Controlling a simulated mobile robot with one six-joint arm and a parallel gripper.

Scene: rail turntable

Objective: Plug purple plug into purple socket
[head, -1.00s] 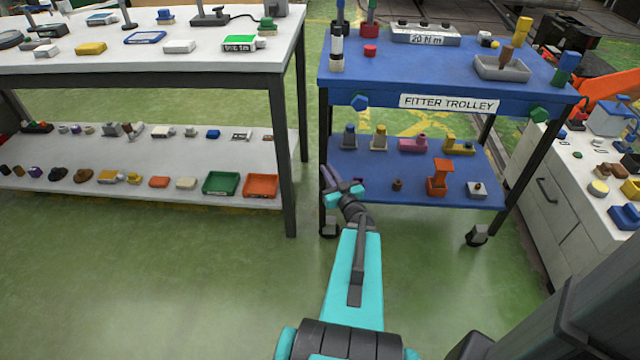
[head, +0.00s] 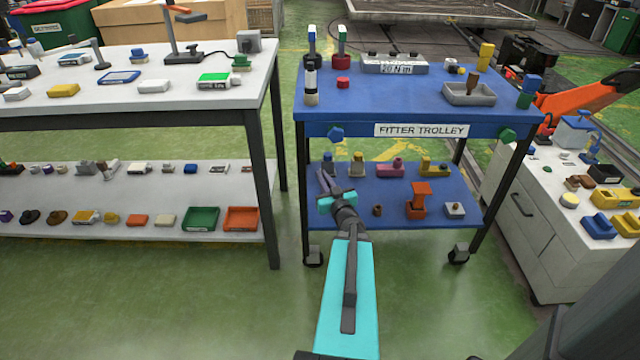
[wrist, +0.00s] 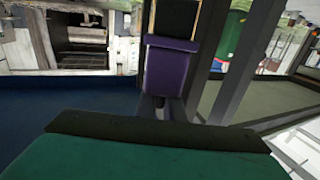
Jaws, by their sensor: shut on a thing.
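My gripper (head: 324,180) reaches over the left end of the lower shelf of the blue fitter trolley. In the wrist view, the purple plug (wrist: 168,72), a block with a dark, brownish upper part, stands upright in front of the camera. My gripper is shut on it; the fingertips are mostly hidden. In the head view the plug is too small to make out clearly. I cannot identify a purple socket for certain. A small purple item (head: 5,216) lies at the left end of the white bench's lower shelf.
The trolley's lower shelf (head: 455,190) holds several parts, including a pink one (head: 390,168) and an orange one (head: 418,201). The trolley legs stand close to my gripper. The white bench (head: 190,105) is at left, a white cabinet (head: 535,215) at right. Green floor lies clear between.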

